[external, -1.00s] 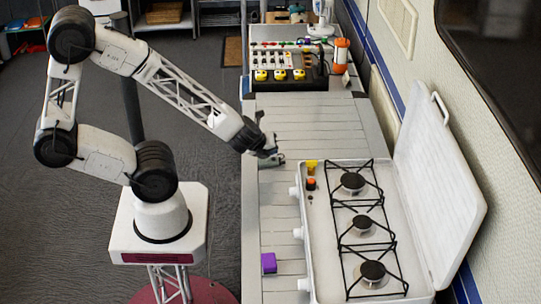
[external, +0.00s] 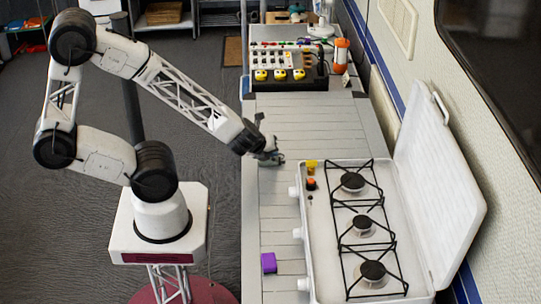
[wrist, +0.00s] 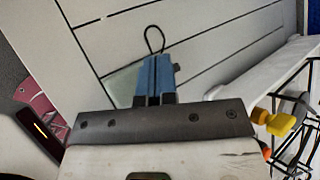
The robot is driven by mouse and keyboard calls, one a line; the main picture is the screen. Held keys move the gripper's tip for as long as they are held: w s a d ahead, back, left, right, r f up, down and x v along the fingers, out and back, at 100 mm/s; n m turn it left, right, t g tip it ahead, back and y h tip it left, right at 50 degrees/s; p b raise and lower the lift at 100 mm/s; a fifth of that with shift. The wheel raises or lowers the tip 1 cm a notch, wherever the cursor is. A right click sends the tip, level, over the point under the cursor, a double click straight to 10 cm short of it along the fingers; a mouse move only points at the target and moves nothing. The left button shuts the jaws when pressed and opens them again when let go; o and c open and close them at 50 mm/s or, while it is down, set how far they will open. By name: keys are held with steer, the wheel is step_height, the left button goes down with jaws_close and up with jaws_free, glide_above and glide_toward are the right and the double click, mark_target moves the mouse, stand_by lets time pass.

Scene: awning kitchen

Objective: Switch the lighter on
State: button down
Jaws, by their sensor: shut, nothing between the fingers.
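My gripper (external: 275,159) is over the slatted counter, left of the stove's far left corner, apart from the stove. In the wrist view its blue fingers (wrist: 152,70) are shut together and empty, with a thin dark loop beyond their tips. I cannot tell for sure which thing is the lighter. A small orange-topped black button (external: 311,183) sits on the white stove's (external: 321,240) far left corner, with a yellow piece (external: 311,166) just beyond it. In the wrist view the yellow piece (wrist: 280,123) is right of the fingers, and an orange bit (wrist: 265,150) shows partly hidden below it.
The stove has three burners under black grates, white knobs along its left side and a raised lid (external: 440,190). A purple block (external: 268,263) lies on the near counter. A control panel (external: 287,70) stands at the far end. The slatted counter (external: 310,125) between is clear.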

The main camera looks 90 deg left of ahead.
steer(key=shift+r, duration=0.1)
stand_by(0.6)
steer(key=shift+r, duration=0.3)
steer(key=shift+r, duration=0.1)
steer(key=shift+r, duration=2.95)
steer(key=s+d+r+n+g+h, duration=0.2)
steer(key=s+d+r+n+h, duration=0.1)
steer(key=d+r+n, duration=0.5)
steer(key=s+d+r+n+g+h, duration=0.2)
steer(key=s+d+r+n, duration=0.4)
steer(key=r+n, duration=0.4)
steer(key=shift+d+r+h, duration=0.7)
steer(key=shift+d, duration=0.2)
